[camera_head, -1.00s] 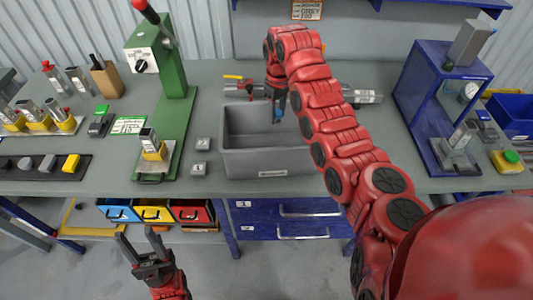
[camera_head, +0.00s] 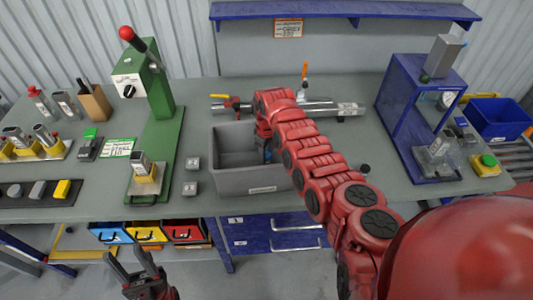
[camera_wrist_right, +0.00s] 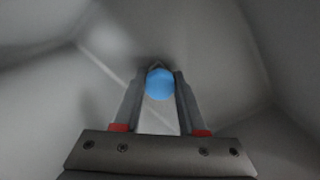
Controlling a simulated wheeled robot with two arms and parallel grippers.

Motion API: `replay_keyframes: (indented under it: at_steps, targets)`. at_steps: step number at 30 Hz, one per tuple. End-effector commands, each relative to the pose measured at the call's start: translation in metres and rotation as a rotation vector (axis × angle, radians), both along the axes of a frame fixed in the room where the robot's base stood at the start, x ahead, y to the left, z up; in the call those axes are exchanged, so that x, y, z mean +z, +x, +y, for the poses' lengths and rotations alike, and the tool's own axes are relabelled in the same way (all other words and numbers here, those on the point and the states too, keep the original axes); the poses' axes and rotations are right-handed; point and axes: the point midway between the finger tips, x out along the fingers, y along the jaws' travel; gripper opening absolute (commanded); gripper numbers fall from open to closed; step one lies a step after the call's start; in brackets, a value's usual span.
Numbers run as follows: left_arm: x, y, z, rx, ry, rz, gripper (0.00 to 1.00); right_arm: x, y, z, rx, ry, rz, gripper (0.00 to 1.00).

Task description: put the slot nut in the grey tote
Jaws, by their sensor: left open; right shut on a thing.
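The grey tote (camera_head: 248,180) stands open near the table's front edge in the head view. My right gripper (camera_head: 267,158) reaches down inside it, partly hidden by my arm. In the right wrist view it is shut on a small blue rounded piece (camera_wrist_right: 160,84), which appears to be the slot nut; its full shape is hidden. Grey tote walls surround the fingers in that view. I cannot tell whether the piece touches the tote floor. My left gripper (camera_head: 129,262) is open and empty, low in front of the table.
A green lever press (camera_head: 160,120) stands left of the tote, with two small grey blocks (camera_head: 191,175) between. A blue press frame (camera_head: 400,105) stands at right. Behind the tote lies a metal pipe assembly (camera_head: 325,108) with a yellow-handled valve. Coloured bins (camera_head: 147,234) hang under the table.

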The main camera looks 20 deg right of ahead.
Motion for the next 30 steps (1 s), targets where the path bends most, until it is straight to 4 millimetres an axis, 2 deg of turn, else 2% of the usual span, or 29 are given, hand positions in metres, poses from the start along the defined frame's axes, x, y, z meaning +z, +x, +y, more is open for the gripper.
replay_keyframes:
  at_steps: [10, 11, 15, 23, 26, 30]
  targets:
    - [-0.005, 0.0, 0.0, 0.0, 0.0, 0.0, 0.5, -0.005, 0.0, 0.0, 0.001, 0.0, -0.001, 0.0]
    - [-0.003, 0.0, 0.0, 0.0, 0.0, 0.0, 0.5, -0.004, 0.001, 0.0, 0.0, 0.0, -0.001, 0.46]
    - [-0.003, 0.0, 0.0, 0.0, 0.0, 0.0, 0.5, -0.003, 0.001, 0.0, 0.001, 0.0, -0.001, 0.7]
    - [-0.003, 0.0, 0.0, 0.0, 0.0, 0.0, 0.5, -0.003, 0.0, 0.0, 0.001, 0.0, -0.001, 0.7]
    - [0.002, 0.0, 0.0, 0.0, 0.0, 0.0, 0.5, 0.003, 0.001, 0.0, 0.0, 0.0, -0.002, 0.7]
    - [-0.005, 0.0, 0.0, 0.0, 0.0, 0.0, 0.5, 0.011, 0.002, 0.001, 0.002, 0.0, -0.007, 0.7]
